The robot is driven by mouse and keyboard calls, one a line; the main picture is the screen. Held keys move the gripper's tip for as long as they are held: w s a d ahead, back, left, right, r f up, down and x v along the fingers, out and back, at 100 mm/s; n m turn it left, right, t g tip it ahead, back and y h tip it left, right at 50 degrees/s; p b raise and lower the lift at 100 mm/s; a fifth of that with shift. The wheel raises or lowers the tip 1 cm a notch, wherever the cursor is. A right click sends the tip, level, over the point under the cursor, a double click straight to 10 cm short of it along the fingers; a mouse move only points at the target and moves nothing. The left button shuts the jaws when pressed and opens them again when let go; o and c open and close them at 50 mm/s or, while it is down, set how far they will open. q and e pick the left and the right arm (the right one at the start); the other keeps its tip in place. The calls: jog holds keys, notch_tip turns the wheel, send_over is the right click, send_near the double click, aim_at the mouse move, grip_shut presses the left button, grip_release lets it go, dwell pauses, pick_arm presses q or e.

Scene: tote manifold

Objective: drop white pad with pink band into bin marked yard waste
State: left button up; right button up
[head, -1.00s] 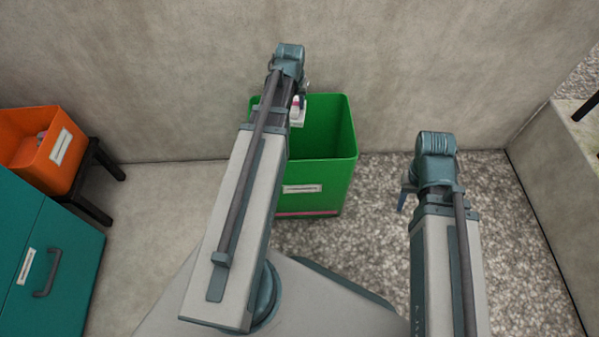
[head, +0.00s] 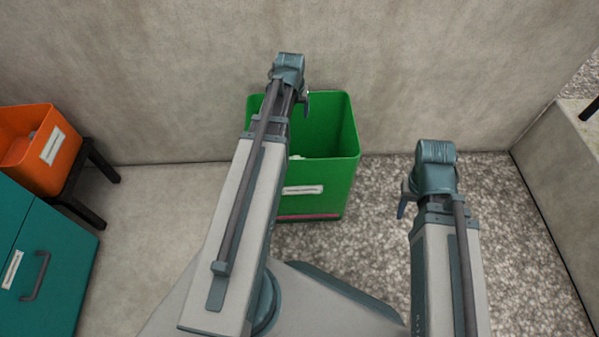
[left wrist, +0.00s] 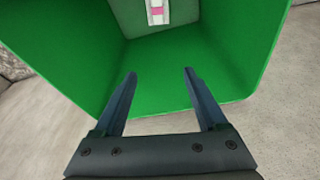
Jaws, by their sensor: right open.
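The white pad with a pink band (left wrist: 157,18) lies inside the green bin (head: 335,135), on a grey-green surface, at the top of the left wrist view. In the head view only a small white bit (head: 297,157) shows inside the bin, probably the pad. The bin has a white label (head: 303,190) whose writing is too small to read. My left gripper (head: 307,98) is over the bin's left part; in the left wrist view its fingers (left wrist: 160,85) are open and empty, apart from the pad. My right gripper (head: 402,205) is open and empty, right of the bin.
An orange bin (head: 42,148) with a label stands on a dark stool (head: 90,185) at the left. A teal cabinet (head: 60,275) with a handle is at the lower left. A wall (head: 190,80) rises behind the green bin. Gravel floor (head: 380,190) right of it is clear.

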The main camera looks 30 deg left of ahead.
pick_arm(q)
jog(key=shift+r, duration=0.1)
jog(key=p+v, duration=1.3)
jog(key=shift+r, duration=0.3)
jog(key=shift+d, duration=0.1)
dwell(0.4)
jog(key=s+d+r+m+g+p, duration=0.1)
jog(key=s+d+r+m+p, duration=0.3)
jog(key=d+r+p, duration=0.7)
jog(key=s+d+r+m+g+p, duration=0.2)
jog(key=s+d+r+m+p, duration=0.2)
jog(key=s+d+r+p, duration=0.4)
jog(key=d+r+p, duration=0.4)
jog(key=d+p, duration=0.1)
jog(key=d, duration=0.4)
jog(key=shift+s+d+r, duration=0.25)
jog(key=shift+s+d, duration=0.1)
jog(key=shift+d, duration=0.05)
